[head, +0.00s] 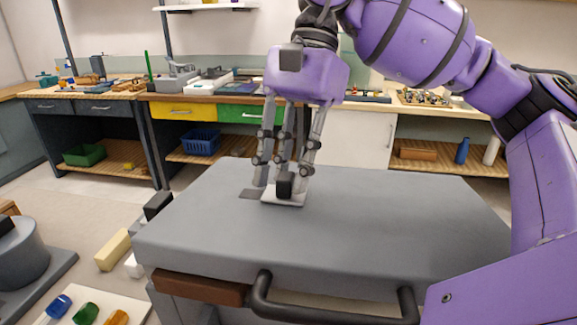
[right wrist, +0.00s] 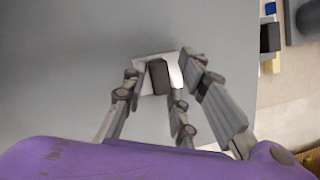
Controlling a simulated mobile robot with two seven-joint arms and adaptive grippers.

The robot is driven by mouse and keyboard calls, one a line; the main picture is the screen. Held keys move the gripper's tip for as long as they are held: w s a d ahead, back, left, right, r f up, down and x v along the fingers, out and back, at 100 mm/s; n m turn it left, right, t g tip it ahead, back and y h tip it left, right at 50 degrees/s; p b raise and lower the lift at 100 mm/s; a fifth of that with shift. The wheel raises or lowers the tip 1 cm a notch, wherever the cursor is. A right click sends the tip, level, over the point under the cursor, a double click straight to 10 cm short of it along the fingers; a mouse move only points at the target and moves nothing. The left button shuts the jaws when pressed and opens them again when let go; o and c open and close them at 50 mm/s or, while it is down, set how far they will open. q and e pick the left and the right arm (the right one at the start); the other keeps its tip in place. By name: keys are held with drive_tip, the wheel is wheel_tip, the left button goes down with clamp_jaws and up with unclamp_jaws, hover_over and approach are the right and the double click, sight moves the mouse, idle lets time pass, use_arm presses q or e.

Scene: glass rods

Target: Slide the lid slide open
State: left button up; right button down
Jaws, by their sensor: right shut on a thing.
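The lid slide is a small pale plate (head: 283,202) with a dark upright knob (head: 285,184). It lies on top of a large grey lid (head: 370,225). A darker grey rectangle (head: 250,193) shows on the lid just left of the plate; I cannot tell how deep it is. My right gripper (head: 283,178) points down over the slide and is shut on its knob. The right wrist view also shows the knob (right wrist: 158,76) between the fingers, with part of the pale plate (right wrist: 146,62) around it. My left gripper is out of view.
The lid has a dark front handle (head: 330,312) and a brown block (head: 200,288) below its front edge. At the lower left are a cream block (head: 113,250) and a board with coloured tools (head: 85,314). Benches stand behind. The lid top around the slide is clear.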

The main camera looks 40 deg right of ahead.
drive_tip(key=c, duration=1.6)
unclamp_jaws()
drive_tip(key=shift+s, duration=0.1)
drive_tip(key=shift+c, duration=0.2)
drive_tip(key=s+v, duration=0.1)
drive_tip(key=v, duration=0.6)
drive_tip(key=shift+w+r, duration=0.3)
drive_tip(key=shift+w, duration=0.25)
